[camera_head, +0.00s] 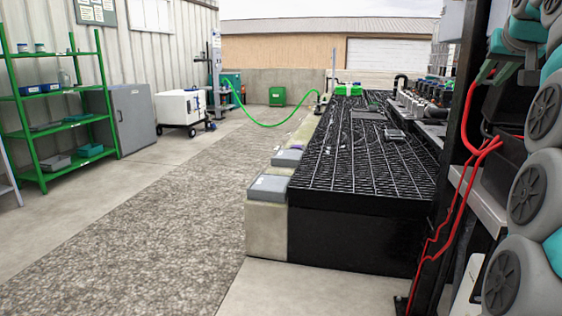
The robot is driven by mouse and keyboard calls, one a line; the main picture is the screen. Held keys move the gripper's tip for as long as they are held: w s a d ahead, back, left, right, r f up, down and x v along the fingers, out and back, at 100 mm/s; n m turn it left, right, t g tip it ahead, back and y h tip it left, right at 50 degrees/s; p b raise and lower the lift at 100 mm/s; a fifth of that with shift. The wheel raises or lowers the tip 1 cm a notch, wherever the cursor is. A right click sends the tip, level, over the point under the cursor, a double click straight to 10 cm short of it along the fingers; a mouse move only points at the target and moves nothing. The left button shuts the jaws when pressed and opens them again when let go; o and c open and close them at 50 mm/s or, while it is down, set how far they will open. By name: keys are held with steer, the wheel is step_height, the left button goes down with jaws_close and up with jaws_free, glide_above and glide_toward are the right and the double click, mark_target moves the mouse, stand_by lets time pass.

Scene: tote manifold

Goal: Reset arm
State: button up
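My gripper is not in view in the head camera, and I see no part that I can surely call my arm. The arm's pose cannot be told from this picture.
A black grated platform (365,151) with a pale concrete edge stands at centre right. A dark post (461,135), red cables and grey wheel-like parts (502,283) crowd the right. Green shelving (39,146) and a grey cabinet (132,122) stand left. The gravel strip (170,225) is clear.

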steer(key=s+a+f+n+g+y, duration=0.2)
steer(key=s+a+f+g, duration=0.15)
steer(key=a+f, duration=0.85)
steer(key=s+a+f+n+g+y, duration=0.15)
steer(key=s+a+f, duration=0.35)
steer(key=a+f, duration=0.65)
steer(key=s+a+f+n+g, duration=0.1)
steer(key=s+a+f+g, duration=0.2)
steer(key=s+f, duration=0.9)
steer(key=s+a+f+n+g, duration=0.1)
steer(key=s+a+f+g, duration=0.3)
steer(key=s+f, duration=0.8)
steer(key=s+y, duration=0.1)
steer(key=s, duration=0.3)
steer(key=shift+s+a+f, duration=0.15)
steer(key=shift+s+a, duration=0.1)
